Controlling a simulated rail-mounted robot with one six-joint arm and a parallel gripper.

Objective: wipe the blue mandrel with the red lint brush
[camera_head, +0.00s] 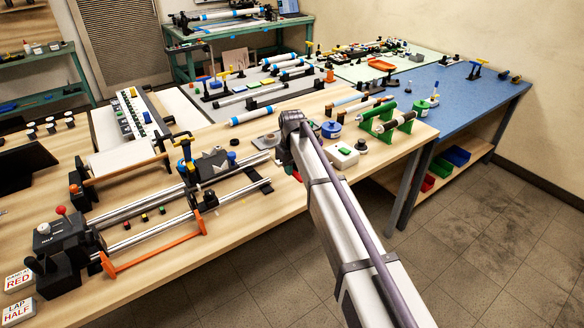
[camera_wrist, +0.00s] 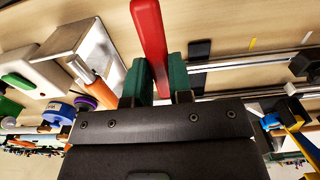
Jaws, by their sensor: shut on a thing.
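My gripper (camera_wrist: 158,82) has its green-padded fingers shut on the red lint brush (camera_wrist: 149,38), whose red body points up and away from the fingers in the wrist view. The brush's other end is hidden by the gripper. In the head view my arm reaches over the wooden bench and hides the fingers. A pale tube with blue ends (camera_head: 252,117) lies on the bench left of my wrist, apart from it. Several similar blue-ended tubes (camera_head: 286,75) lie on the grey area behind. I cannot tell which one is the blue mandrel.
A winding rig with steel rails (camera_head: 150,235) and an orange bar (camera_head: 155,249) fills the bench's left. A white box with a green top (camera_head: 343,155) and a green stand (camera_head: 384,118) are right of my arm. The blue tabletop (camera_head: 450,92) is partly clear.

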